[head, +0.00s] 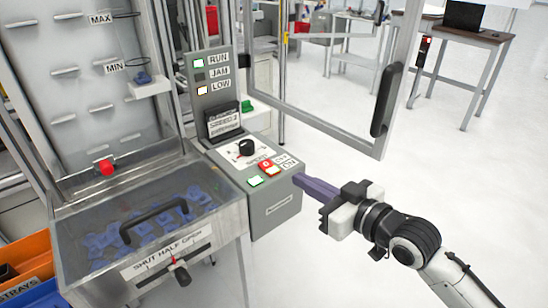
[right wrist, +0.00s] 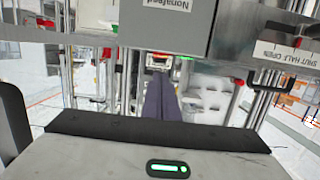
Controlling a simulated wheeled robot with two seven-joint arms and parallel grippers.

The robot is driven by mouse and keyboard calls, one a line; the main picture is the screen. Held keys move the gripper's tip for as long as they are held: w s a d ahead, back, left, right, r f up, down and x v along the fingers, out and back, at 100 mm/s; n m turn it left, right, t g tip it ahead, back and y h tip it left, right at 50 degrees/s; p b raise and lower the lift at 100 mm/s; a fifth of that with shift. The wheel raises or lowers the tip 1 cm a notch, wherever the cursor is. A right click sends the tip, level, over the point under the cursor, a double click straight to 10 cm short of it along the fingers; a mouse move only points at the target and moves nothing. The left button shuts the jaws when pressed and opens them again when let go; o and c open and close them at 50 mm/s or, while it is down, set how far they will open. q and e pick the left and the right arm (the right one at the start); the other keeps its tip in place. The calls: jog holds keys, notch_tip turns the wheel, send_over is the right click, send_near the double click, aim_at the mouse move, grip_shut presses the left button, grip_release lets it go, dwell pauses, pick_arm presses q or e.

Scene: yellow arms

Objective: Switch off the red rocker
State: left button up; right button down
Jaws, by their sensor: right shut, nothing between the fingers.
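The red rocker (head: 266,164) sits on the sloped top of a grey control box (head: 284,205), beside a lit green-white button (head: 255,181) and near small printed labels. Its exact tilt is too small to tell. My right gripper (head: 299,181) is shut and empty, with its purple fingers pointing left at the right side of the box, slightly below and right of the rocker. I cannot tell whether the tips touch the box. In the right wrist view the shut fingers (right wrist: 160,84) show below the box's labelled face (right wrist: 170,22); the rocker is not visible there. My left gripper is not in view.
A black knob (head: 246,147) and a RUN/JAM/LOW light panel (head: 212,78) are behind the rocker. A clear-lidded bin with a black handle (head: 153,219) stands left. A framed door with a black handle (head: 386,100) stands behind my arm. Floor at right is open.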

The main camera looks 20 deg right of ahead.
jog(key=r, duration=0.3)
jog(key=shift+w+r, duration=0.3)
jog(key=shift+w, duration=0.15)
send_over(274, 171)
jog(key=s, duration=0.1)
jog(key=shift+d+f+p, duration=0.25)
jog(key=shift+f+p, duration=0.15)
jog(key=shift+f, duration=0.1)
jog(key=f, duration=0.1)
jog(key=w+f, duration=0.1)
jog(key=f, duration=0.1)
jog(key=shift+a+f, duration=0.15)
jog(key=shift+a, duration=0.05)
jog(key=shift+f, duration=0.55)
